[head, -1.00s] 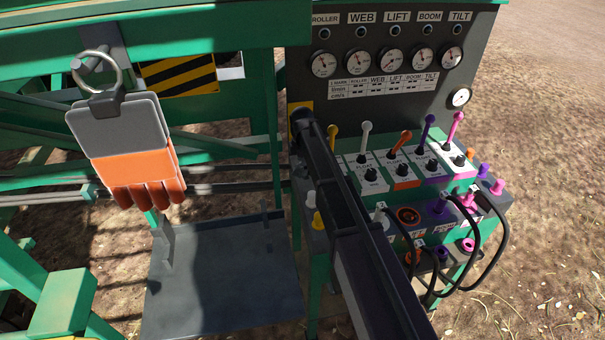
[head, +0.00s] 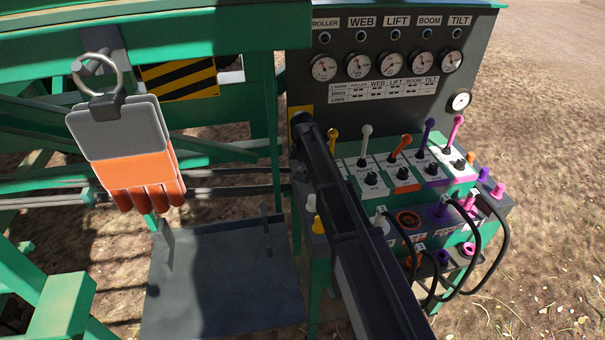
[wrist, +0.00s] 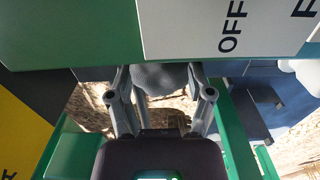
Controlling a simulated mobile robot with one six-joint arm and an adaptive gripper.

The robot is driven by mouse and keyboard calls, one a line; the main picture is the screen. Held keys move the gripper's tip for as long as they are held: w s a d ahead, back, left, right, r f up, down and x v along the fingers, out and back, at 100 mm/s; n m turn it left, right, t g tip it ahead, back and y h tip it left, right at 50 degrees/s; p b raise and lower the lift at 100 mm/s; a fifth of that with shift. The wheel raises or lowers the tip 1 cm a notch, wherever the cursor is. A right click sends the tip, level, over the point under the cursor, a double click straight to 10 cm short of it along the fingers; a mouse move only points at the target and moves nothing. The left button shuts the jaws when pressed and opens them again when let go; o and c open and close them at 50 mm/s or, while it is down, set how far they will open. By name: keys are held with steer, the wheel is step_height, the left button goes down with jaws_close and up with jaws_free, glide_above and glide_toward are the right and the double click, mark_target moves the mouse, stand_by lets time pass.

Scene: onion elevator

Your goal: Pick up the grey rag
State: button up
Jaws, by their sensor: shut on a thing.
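In the wrist view my gripper (wrist: 160,72) has its two fingers on either side of a grey, rounded, soft-looking thing (wrist: 162,78), which I take to be the grey rag. The fingers are shut on it. Its upper part and the fingertips are cut off from sight by the green and white panel edge in front. In the head view my dark arm reaches from the bottom up to the left side of the control panel. My gripper and the rag are hidden there.
A control panel (head: 370,95) with gauges and coloured levers stands right of centre, with black hoses (head: 472,270) at its right. A dark flat plate (head: 225,280) lies below, mostly bare.

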steer(key=shift+r, duration=0.1)
stand_by(0.3)
step_height(320, 180, up, 18)
steer(key=p, duration=1.8)
steer(key=o, duration=0.3)
steer(key=shift+c, duration=1)
step_height(320, 180, down, 6)
steer(key=b, duration=0.6)
steer(key=shift+s, duration=0.1)
